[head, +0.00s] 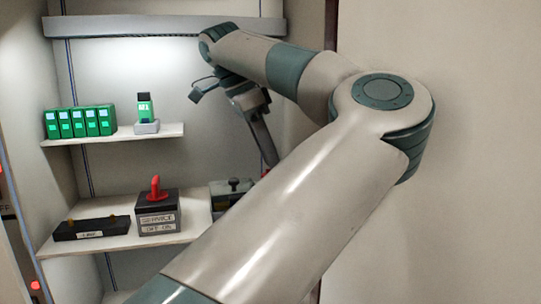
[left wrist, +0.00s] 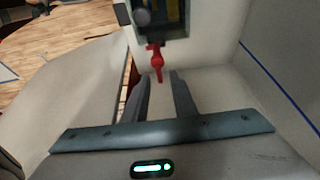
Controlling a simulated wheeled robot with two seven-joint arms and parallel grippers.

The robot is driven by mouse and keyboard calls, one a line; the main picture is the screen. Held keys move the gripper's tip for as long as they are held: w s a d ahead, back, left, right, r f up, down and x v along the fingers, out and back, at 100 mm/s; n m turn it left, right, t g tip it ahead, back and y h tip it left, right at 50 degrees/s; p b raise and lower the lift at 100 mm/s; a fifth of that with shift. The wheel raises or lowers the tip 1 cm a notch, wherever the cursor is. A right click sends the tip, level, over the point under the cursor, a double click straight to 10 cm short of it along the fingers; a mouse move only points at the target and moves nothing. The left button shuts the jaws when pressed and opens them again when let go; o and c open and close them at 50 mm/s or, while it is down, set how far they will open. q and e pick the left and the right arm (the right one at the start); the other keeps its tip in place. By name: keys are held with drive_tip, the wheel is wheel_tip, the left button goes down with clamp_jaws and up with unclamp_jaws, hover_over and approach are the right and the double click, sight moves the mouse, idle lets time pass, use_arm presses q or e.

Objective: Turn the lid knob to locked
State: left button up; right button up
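In the left wrist view a red knob (left wrist: 157,62) hangs from a dark box (left wrist: 160,18) with a yellow part inside. The two fingers of my left gripper (left wrist: 158,80) stand apart, with the knob's end at the opening between their tips. I see no clear contact. In the head view a grey box (head: 226,194) with a dark knob on top stands on the lower shelf, partly hidden by my left arm. A bit of red (head: 265,172) shows beside my arm there; the fingertips are not clear in this view. My right gripper is in neither view.
A dark service box (head: 158,219) with an upright red handle (head: 155,186) and a low black block (head: 92,228) share the lower shelf (head: 140,243). Several green breakers (head: 80,122) and a single one (head: 145,107) stand on the upper shelf. A wall is at right.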

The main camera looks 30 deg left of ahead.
use_arm(q)
drive_tip(key=shift+f, duration=0.25)
drive_tip(key=shift+d, duration=0.1)
clamp_jaws()
